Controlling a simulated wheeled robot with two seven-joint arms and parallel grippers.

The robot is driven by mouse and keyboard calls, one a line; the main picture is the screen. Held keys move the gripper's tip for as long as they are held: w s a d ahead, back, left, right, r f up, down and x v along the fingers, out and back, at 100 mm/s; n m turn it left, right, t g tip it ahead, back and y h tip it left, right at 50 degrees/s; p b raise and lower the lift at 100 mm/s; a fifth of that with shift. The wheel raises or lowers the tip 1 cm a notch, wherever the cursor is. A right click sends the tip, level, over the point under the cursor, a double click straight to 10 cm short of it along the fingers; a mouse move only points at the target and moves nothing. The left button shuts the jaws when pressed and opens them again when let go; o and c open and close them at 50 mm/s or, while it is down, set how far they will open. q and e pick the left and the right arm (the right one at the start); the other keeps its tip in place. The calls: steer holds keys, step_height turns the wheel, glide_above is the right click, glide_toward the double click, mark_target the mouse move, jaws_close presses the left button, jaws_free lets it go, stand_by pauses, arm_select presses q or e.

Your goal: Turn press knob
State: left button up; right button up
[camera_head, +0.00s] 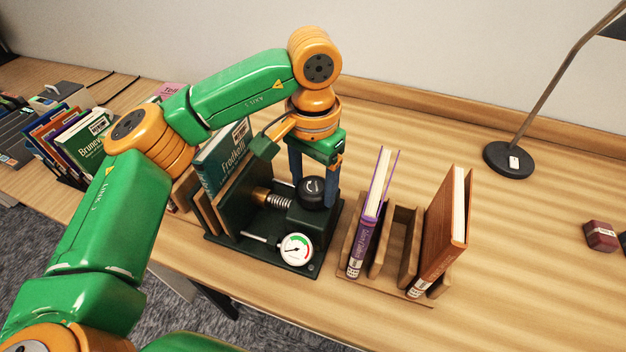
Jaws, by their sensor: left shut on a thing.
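The press (248,250) is a dark green frame standing on the wooden table, with a metal screw (272,199) and a white round gauge (297,250) on its front. A book (221,160) with a teal cover stands in the press between wooden boards. My right gripper is not in view.
A wooden rack (403,245) with a purple book (367,220) and a brown book (442,226) stands close to the right of the press. Several books (84,143) stand at left. The table between rack and lamp is clear.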

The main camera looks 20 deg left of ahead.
mark_target(314, 186)
arm_select(q)
steer(key=shift+w+m, duration=0.1)
steer(key=shift+m, duration=1.4)
steer(key=o, duration=1.4)
steer(key=shift+c, duration=0.2)
steer(key=shift+r, duration=0.4)
step_height(314, 186, up, 6)
steer(key=shift+r, duration=0.2)
